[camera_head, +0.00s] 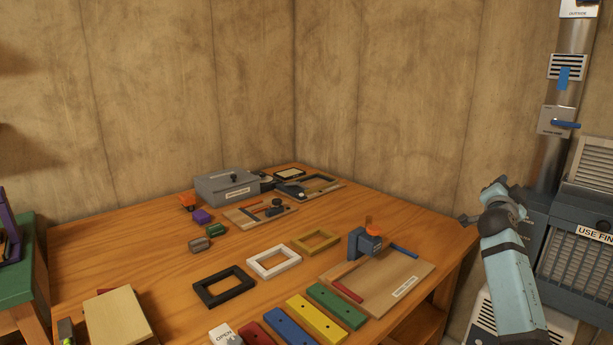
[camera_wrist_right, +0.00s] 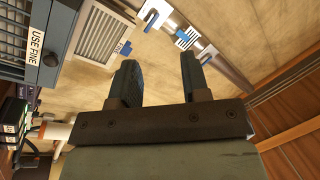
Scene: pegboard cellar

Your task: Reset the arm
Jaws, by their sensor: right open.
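My right arm comes up from the lower right in the head view, light blue with dark joints. My right gripper (camera_head: 466,219) is at its upper end, off the table's right edge and apart from everything on it. In the right wrist view the same gripper (camera_wrist_right: 158,78) shows two dark fingers spread apart with nothing between them. Behind the fingers are the wall and a metal duct (camera_wrist_right: 200,52). My left gripper is not in the head view.
A wooden table (camera_head: 160,265) holds black, white and yellow frames, coloured bars, a grey box (camera_head: 222,188) and a board (camera_head: 405,268) with a blue clamp-like piece. Grey louvred cabinets (camera_head: 570,245) stand right of my arm. A green stand (camera_head: 20,285) is at far left.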

